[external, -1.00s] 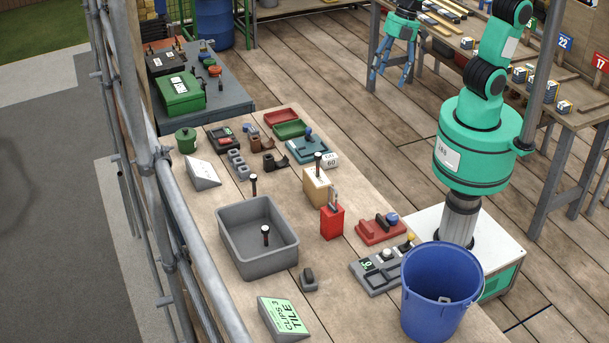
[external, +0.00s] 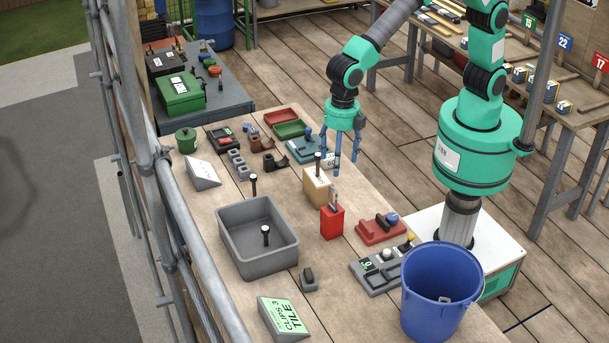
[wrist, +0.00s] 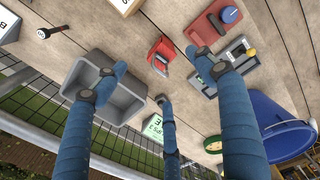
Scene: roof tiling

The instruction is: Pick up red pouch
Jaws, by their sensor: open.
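The red pouch (external: 332,222) stands upright on the workbench, right of the grey tub, with a grey item sticking out of its top. In the wrist view the red pouch (wrist: 161,54) shows near the upper middle, beyond my fingertips. My gripper (external: 338,168) has blue fingers, spread apart and empty. It hangs above the bench's right edge, behind and above the pouch, near the tan block. In the wrist view the gripper's fingers (wrist: 158,85) reach up from the bottom and touch nothing that I can make out.
A tan block (external: 316,187) with a black-handled tool stands just behind the pouch. A grey tub (external: 285,262) is to its left. A red tray with a blue knob (external: 378,234) lies to its right. A blue bucket (external: 438,300) stands at the front right.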

